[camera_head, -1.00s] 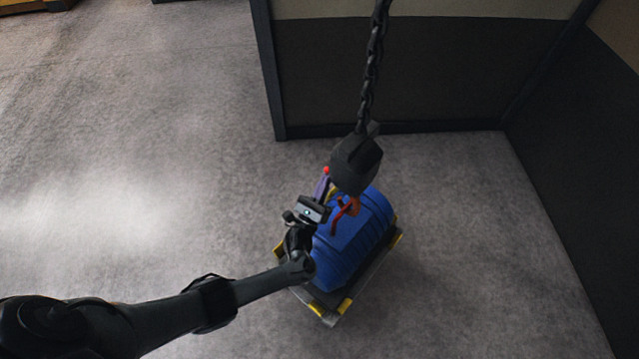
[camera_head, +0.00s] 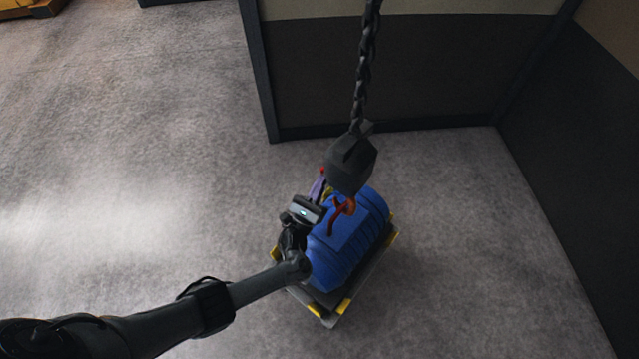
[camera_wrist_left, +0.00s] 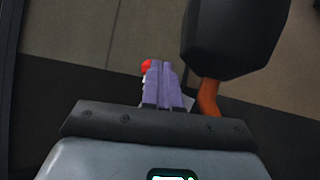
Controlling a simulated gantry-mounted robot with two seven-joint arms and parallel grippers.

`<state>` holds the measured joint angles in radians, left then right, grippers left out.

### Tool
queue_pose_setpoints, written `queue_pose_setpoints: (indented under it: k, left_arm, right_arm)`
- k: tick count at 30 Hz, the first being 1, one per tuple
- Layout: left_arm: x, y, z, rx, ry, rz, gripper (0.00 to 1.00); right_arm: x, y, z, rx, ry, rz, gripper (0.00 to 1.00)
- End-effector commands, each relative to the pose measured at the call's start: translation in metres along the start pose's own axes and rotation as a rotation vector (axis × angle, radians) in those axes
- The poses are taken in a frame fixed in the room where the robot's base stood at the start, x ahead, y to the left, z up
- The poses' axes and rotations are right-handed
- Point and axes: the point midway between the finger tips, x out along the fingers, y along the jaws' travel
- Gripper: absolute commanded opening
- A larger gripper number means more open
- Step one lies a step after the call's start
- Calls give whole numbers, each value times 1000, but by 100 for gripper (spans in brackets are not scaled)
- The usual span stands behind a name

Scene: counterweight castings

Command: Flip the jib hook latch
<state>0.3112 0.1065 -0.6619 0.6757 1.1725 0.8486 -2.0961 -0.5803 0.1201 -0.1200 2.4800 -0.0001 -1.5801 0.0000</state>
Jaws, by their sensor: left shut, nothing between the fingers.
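A dark hook block (camera_head: 350,165) hangs on a chain (camera_head: 364,70), with an orange-red hook (camera_head: 345,210) below it. My left gripper (camera_head: 318,187) is just left of the block, with its purple fingers pointing up towards it. In the left wrist view the purple fingers (camera_wrist_left: 163,85) are together with nothing held between them. A small red piece (camera_wrist_left: 146,66) shows at the left of their tips; I cannot tell whether it touches them or is part of the latch. The orange hook (camera_wrist_left: 208,97) and dark block (camera_wrist_left: 235,38) are to their right. My right gripper is out of view.
A blue ribbed casting (camera_head: 348,245) lies on a dark pallet or cart with yellow corners (camera_head: 343,306), under the hook. Dark wall panels (camera_head: 400,75) stand behind and to the right.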

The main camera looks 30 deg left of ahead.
Motion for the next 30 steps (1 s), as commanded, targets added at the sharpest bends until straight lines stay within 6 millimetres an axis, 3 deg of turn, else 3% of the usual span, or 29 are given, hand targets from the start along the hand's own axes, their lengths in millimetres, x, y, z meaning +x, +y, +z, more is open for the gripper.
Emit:
queue_pose_setpoints:
  k: [8, 21, 30]
  left_arm:
    - [-30, 5, -9, 0, 4, -1, 0]
    - [-108, -3, -6, 0, 3, -1, 0]
    - [-128, -6, -4, -1, 0, -2, 0]
  right_arm:
    - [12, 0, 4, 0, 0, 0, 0]
    - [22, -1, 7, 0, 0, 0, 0]
    - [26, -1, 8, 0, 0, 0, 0]
